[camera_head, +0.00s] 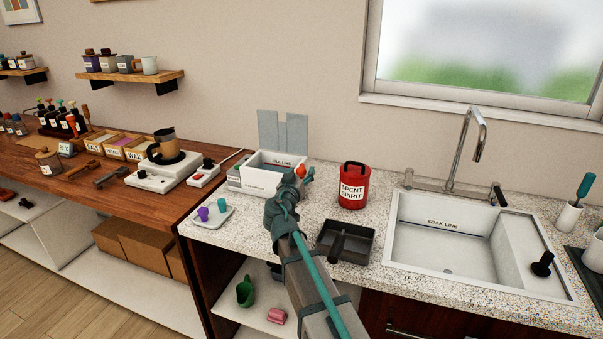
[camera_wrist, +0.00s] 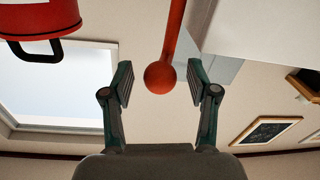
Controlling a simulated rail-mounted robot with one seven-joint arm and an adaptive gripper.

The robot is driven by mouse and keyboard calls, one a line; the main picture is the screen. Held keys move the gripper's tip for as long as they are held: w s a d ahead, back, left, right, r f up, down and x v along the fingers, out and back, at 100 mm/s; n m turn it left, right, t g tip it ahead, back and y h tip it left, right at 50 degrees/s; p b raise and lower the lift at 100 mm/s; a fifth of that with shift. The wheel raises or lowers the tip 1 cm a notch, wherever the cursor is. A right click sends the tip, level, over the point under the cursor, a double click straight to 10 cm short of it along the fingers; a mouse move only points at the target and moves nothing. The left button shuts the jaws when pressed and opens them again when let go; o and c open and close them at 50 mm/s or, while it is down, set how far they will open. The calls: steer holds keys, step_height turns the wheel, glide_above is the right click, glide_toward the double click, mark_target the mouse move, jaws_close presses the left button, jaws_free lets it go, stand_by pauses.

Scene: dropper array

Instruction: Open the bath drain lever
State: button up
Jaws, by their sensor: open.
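The drain lever (camera_wrist: 158,77) is a red rod ending in a round knob. In the wrist view its knob sits between the two fingers of my gripper (camera_wrist: 160,84), with a visible gap on each side. My gripper is open and does not hold it. In the head view the orange-red knob (camera_head: 300,170) shows at the right side of the white bath (camera_head: 246,179), which has a "FILL LINE" label. My gripper (camera_head: 303,177) is at that side, and my arm hides part of the bath's right front. The lever's pivot is hidden.
A red "SPENT SPIRIT" can (camera_head: 353,190) stands right of my gripper. A dark tray (camera_head: 362,258) lies in front of it. A small tray (camera_head: 207,222) with coloured pieces lies left, and a sink (camera_head: 408,265) is at right. The window wall is behind.

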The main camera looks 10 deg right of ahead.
steer(key=v, duration=1.1)
steer(key=shift+a+r, duration=0.15)
steer(key=shift+a, duration=0.1)
steer(key=c, duration=0.5)
steer(key=shift+n+t+y, duration=0.3)
steer(key=shift+n+y, duration=0.1)
steer(key=shift+y, duration=0.2)
steer(key=a, duration=0.2)
steer(key=w+a+r+p, duration=0.1)
steer(key=a, duration=0.1)
steer(key=w+a+r+p, duration=0.1)
steer(key=a, duration=0.1)
steer(key=shift+w+r, duration=0.1)
jaws_close()
steer(key=w+a+r+n+g+h+p, duration=0.2)
steer(key=w+a+n+h, duration=0.15)
steer(key=a, duration=0.25)
steer(key=w+d+f+n+g+h+p, duration=0.1)
steer(key=w+d+n+g+p, duration=0.1)
steer(key=d, duration=0.4)
steer(key=w+d+f+n+g+h+p, duration=0.1)
steer(key=d+f+n+p, duration=0.1)
steer(key=d, duration=0.5)
steer(key=shift+w+d+f+n+g, duration=0.25)
steer(key=shift+w+n+g, duration=0.15)
steer(key=shift+n, duration=0.35)
